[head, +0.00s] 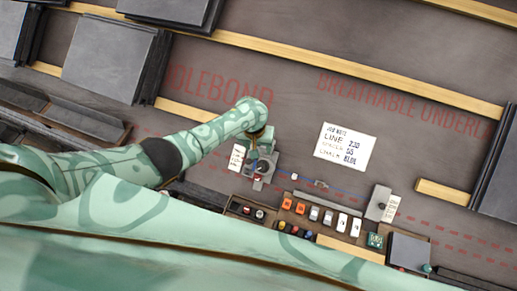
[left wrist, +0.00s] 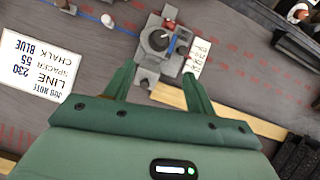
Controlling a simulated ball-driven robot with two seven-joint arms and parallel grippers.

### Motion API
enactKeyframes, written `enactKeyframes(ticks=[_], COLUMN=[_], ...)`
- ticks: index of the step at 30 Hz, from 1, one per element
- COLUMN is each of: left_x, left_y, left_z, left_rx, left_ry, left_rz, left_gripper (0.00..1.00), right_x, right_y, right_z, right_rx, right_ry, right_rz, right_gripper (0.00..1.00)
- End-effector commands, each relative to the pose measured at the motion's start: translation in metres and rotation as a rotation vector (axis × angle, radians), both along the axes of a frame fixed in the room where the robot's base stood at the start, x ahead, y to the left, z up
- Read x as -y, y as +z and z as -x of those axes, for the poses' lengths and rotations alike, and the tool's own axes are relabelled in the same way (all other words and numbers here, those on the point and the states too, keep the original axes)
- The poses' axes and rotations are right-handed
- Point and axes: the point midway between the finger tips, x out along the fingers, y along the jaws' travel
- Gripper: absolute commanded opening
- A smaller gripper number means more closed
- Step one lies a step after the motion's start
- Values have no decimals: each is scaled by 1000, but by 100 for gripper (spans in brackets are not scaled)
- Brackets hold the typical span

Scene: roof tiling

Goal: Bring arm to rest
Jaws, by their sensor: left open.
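My left arm comes in from the left in the head view, and its gripper (head: 262,160) points down over the roof. In the left wrist view the two green fingers (left wrist: 159,70) are spread apart with nothing held between them. A grey device with a round dark dial and a blue pointer (left wrist: 158,40) lies just beyond the fingertips. It also shows in the head view (head: 259,184), partly hidden by the gripper. Whether the fingers touch it, I cannot tell. My right gripper is not in view.
A white job note (head: 345,147) lies right of the gripper. A tray of small coloured parts (head: 300,214) and a grey block (head: 379,203) lie at lower right. Wooden battens (head: 350,68) and dark slates (head: 108,58) lie farther up. Bare underlay surrounds the note.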

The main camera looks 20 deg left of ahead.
Motion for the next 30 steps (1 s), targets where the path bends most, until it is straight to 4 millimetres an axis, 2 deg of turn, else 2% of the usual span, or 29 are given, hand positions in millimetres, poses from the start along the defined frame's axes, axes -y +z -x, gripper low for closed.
enactKeyframes(ticks=[3,21,23,26,27,28,29,30], left_x=[0,0,4,2,-4,-9,-16,-26], left_y=[7,6,7,8,7,-3,-17,-42], left_z=[1,0,-6,-30,-42,-43,-38,-22], left_rx=[0,3,38,177,249,295,332,374], left_ry=[0,-21,-55,-142,-176,-202,-231,-270], left_rz=[0,1,18,20,12,3,-12,-32], left_gripper=[56,56,56,56,56,56,56,56], right_x=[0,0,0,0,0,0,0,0], right_y=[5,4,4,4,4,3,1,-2], right_z=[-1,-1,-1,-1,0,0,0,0], right_rx=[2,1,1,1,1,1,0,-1], right_ry=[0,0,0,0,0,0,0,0], right_rz=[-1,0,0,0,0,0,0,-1], right_gripper=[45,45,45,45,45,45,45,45])
